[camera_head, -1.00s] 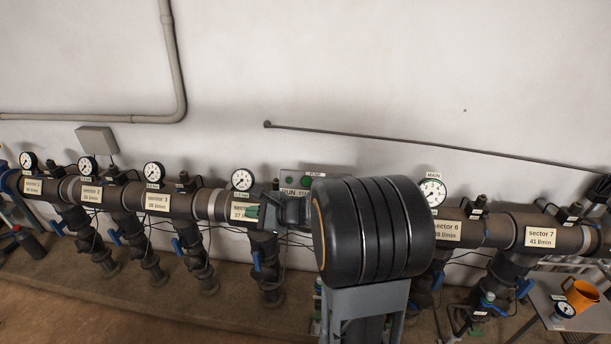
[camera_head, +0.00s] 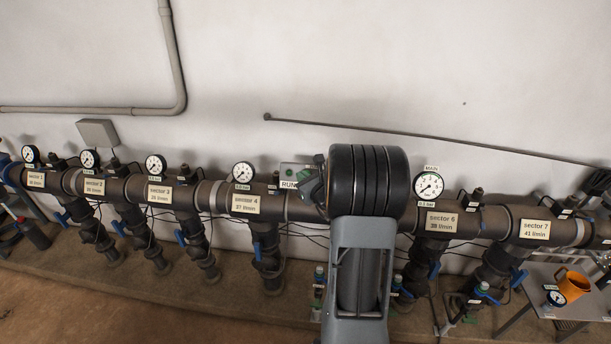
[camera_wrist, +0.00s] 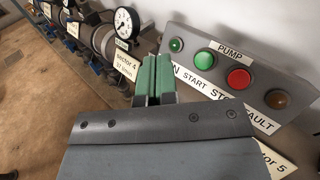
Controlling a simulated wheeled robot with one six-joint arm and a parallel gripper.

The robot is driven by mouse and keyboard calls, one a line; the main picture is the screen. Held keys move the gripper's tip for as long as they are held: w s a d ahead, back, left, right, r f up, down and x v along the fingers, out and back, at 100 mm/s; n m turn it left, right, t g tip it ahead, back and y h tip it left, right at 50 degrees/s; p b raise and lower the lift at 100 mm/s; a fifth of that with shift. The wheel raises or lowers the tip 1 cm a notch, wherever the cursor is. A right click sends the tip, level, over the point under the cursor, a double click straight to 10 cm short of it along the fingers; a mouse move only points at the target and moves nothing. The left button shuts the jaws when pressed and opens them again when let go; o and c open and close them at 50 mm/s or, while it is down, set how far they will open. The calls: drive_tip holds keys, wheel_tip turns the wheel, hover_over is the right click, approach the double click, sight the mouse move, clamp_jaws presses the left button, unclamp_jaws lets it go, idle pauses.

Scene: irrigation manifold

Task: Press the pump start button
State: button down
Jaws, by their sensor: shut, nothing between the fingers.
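The pump panel (camera_wrist: 176,31) is a grey box in the wrist view, with a "PUMP" label on top. The green start button (camera_wrist: 204,61) is on it, above the word "START". A red button (camera_wrist: 239,79) is to its right. My gripper (camera_wrist: 157,62) is shut and empty, its green fingers to the left of the start button in that view and apart from it in the picture. In the head view my gripper (camera_head: 316,180) is in front of the panel (camera_head: 290,168), and my arm hides the panel's right part and the buttons.
A small green lamp (camera_wrist: 176,45) and an amber lamp (camera_wrist: 277,99) flank the buttons. The dark manifold pipe (camera_head: 215,194) with gauges and sector labels runs below the panel. An orange jug (camera_head: 573,286) stands on a table at the right.

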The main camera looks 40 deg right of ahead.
drive_tip(key=w+d+f+b, duration=0.2)
drive_tip(key=w+d+f, duration=0.2)
drive_tip(key=w+d, duration=0.1)
drive_tip(key=shift+w+f, duration=0.25)
idle(0.3)
drive_tip(key=shift+d, duration=0.1)
drive_tip(key=shift+w+d+f+b, duration=0.45)
drive_tip(key=shift+w+d+b, duration=0.15)
drive_tip(key=shift+b, duration=0.6)
idle(2.5)
drive_tip(key=shift+s+a+r, duration=0.1)
drive_tip(key=shift+s+a, duration=0.05)
idle(0.3)
drive_tip(key=shift+s+a+r, duration=0.4)
drive_tip(key=shift+s+a, duration=0.05)
drive_tip(key=shift+s+a+r, duration=0.65)
drive_tip(key=shift+s+a, duration=0.1)
drive_tip(key=shift+s, duration=0.05)
drive_tip(key=shift+s+a+r, duration=0.6)
drive_tip(key=shift+s+a, duration=0.15)
drive_tip(key=shift+s, duration=0.05)
